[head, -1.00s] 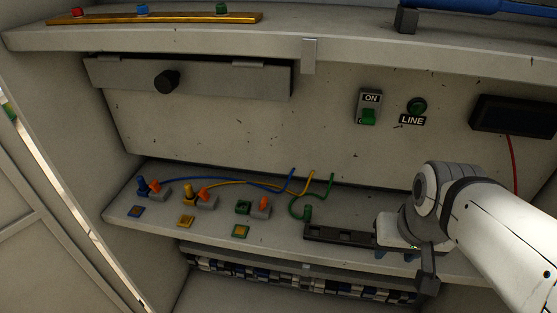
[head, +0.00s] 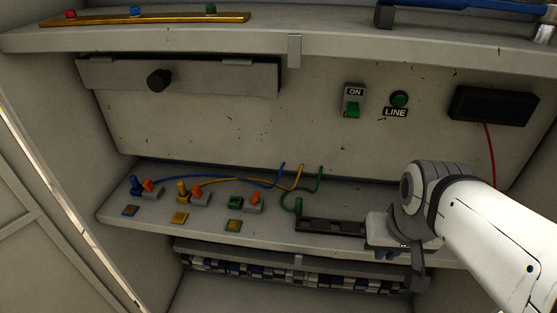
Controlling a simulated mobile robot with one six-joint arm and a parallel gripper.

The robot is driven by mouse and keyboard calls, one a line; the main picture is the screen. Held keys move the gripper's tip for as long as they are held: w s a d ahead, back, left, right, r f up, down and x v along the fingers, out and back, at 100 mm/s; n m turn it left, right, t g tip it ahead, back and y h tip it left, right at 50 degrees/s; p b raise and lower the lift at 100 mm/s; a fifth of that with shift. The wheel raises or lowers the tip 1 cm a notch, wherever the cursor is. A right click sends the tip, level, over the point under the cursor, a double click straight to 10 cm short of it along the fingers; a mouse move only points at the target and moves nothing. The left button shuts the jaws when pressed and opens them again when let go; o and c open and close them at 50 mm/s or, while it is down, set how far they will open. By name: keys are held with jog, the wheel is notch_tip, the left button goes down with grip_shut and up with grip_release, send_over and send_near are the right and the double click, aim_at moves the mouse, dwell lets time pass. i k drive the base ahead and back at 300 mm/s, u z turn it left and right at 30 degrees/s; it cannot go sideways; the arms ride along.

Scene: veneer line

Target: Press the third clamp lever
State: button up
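Three clamps with orange levers stand in a row on the lower shelf. The third clamp lever (head: 254,197) is orange and tilted up on a grey block, beside a green socket (head: 236,203). The first clamp lever (head: 149,185) and second clamp lever (head: 196,189) also show, beside a blue plug (head: 135,184) and a yellow plug (head: 182,187). A green plug (head: 298,206) on a green cable stands apart, right of the third clamp. My gripper (head: 393,250) is well to the right of the third lever, near the shelf front. Its fingers are mostly hidden, so its opening is unclear.
A dark slotted rail (head: 330,227) lies on the shelf between the third clamp and my gripper. Coloured tags (head: 234,226) lie in front of the clamps. An upper shelf (head: 230,50) overhangs. An ON switch (head: 353,101) and a LINE lamp (head: 399,99) are on the back panel.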

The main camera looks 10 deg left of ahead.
aim_at(256, 196)
jog(key=u, duration=0.05)
jog(key=k, duration=0.4)
jog(key=z, duration=1.4)
jog(key=k, duration=1.05)
jog(key=u, duration=1.8)
jog(key=i, duration=1)
